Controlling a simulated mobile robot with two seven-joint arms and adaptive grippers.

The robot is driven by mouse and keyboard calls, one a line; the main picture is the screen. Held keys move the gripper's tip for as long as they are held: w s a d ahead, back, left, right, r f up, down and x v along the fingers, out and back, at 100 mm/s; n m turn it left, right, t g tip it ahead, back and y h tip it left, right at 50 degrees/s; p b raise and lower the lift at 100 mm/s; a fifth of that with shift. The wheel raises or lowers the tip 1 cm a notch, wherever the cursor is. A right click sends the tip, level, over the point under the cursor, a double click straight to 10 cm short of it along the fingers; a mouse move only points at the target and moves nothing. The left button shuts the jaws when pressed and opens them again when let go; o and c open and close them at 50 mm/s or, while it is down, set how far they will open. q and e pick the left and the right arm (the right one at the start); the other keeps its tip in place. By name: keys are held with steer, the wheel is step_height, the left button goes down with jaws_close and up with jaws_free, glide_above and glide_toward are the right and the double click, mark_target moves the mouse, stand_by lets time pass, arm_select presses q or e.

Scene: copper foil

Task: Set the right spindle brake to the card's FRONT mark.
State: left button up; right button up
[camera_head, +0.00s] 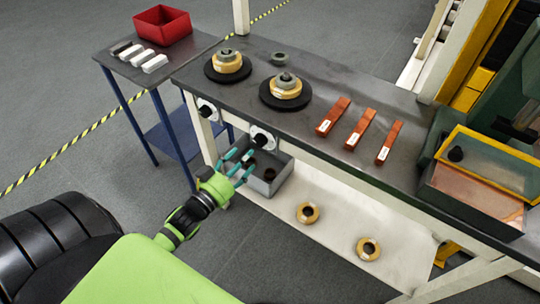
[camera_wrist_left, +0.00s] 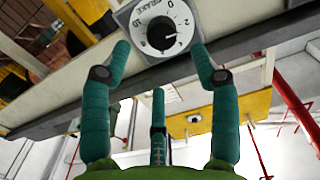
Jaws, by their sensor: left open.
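The right spindle brake is a round dial with a black knob (camera_head: 262,141) on the bench's front edge, below the right spindle (camera_head: 287,88). In the left wrist view its white plate reads BRAKE and numbers, inverted, around the black knob (camera_wrist_left: 161,33). I cannot read the knob's exact setting. My left gripper (camera_head: 242,163) is open just in front of and below this dial. In the left wrist view the teal fingers (camera_wrist_left: 160,55) stand either side of the knob, apart from it. No card with a FRONT mark can be made out. My right gripper is not in view.
The left brake dial (camera_head: 207,110) sits nearby on the same edge. A grey bin (camera_head: 268,186) stands on the lower shelf close under my gripper. Copper strips (camera_head: 360,128) lie on the bench. A blue-legged side table (camera_head: 128,65) with a red bin (camera_head: 162,26) stands left.

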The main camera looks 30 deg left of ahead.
mark_target(258, 144)
arm_select(q)
steer(key=w, duration=0.3)
steer(key=shift+w+a+f, duration=0.1)
steer(key=shift+w+a, duration=0.05)
steer(key=shift+w, duration=1.1)
steer(key=shift+w+d, duration=0.2)
steer(key=shift+w, duration=0.3)
steer(key=c, duration=1.1)
steer(key=shift+s, duration=0.1)
steer(key=shift+c, duration=0.2)
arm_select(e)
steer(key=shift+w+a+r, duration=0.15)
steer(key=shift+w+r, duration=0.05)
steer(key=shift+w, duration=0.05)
